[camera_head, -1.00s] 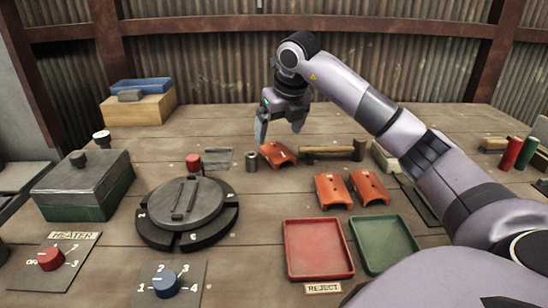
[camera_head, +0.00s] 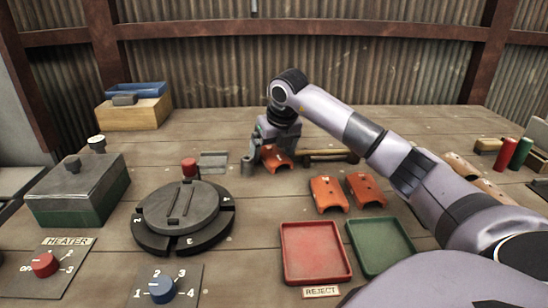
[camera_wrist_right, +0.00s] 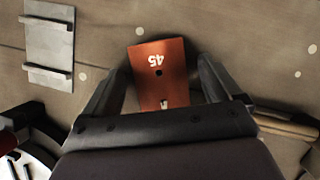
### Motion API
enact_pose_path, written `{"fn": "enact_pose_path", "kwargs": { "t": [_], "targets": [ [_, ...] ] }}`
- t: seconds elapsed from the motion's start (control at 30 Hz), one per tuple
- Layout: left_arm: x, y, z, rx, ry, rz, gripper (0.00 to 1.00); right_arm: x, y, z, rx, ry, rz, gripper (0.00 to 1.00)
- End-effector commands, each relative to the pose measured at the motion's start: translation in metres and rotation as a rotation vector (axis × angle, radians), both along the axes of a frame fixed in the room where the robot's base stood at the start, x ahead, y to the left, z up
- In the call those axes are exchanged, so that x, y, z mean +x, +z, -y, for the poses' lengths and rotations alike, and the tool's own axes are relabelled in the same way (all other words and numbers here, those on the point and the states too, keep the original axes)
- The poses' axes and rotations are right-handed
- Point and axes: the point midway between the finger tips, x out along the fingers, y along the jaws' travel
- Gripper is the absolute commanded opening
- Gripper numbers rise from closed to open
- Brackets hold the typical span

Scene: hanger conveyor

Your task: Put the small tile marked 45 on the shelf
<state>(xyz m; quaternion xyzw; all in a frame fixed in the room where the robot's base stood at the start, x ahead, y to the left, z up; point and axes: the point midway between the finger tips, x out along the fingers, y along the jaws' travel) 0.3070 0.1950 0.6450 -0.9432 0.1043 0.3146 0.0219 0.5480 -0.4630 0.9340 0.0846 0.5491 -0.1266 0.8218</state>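The orange tile marked 45 (camera_wrist_right: 160,62) lies on the wooden table, its number upside down in the right wrist view. It also shows in the head view (camera_head: 278,157), partly covered by my right gripper (camera_head: 266,156). In the wrist view the two fingers of my right gripper (camera_wrist_right: 158,90) are apart, one on each side of the tile, with gaps between finger and tile. Two more orange tiles (camera_head: 328,194) (camera_head: 366,189) lie nearer me; their marks are unreadable. I cannot tell which thing is the shelf. My left gripper is not in view.
A grey plate with two bars (camera_head: 214,161) lies left of the tile; a wooden-handled tool (camera_head: 330,155) lies to its right. A round black turntable (camera_head: 184,240), red tray (camera_head: 316,262) and green tray (camera_head: 380,249) are nearer.

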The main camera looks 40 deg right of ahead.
Motion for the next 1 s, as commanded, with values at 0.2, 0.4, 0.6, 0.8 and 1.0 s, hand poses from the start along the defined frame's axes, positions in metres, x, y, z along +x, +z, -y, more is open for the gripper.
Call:
{"fn": "enact_pose_path", "kwargs": {
  "t": [0.2, 0.4, 0.6, 0.8, 1.0],
  "targets": [
    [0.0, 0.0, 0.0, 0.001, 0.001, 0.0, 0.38, 0.0, 0.0, 0.0, 0.0, 0.0, 0.0, 0.28],
    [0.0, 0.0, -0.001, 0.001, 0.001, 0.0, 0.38, 0.0, 0.001, 0.0, 0.0, 0.0, 0.001, 0.23],
    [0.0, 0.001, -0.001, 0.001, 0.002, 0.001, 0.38, 0.0, 0.007, 0.0, 0.0, 0.0, 0.003, 0.23],
    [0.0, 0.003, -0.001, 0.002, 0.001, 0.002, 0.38, 0.001, 0.03, 0.0, 0.0, -0.001, 0.005, 0.23],
    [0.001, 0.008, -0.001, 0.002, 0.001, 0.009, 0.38, 0.001, 0.069, 0.0, 0.001, -0.001, 0.007, 0.23]
  ]
}}
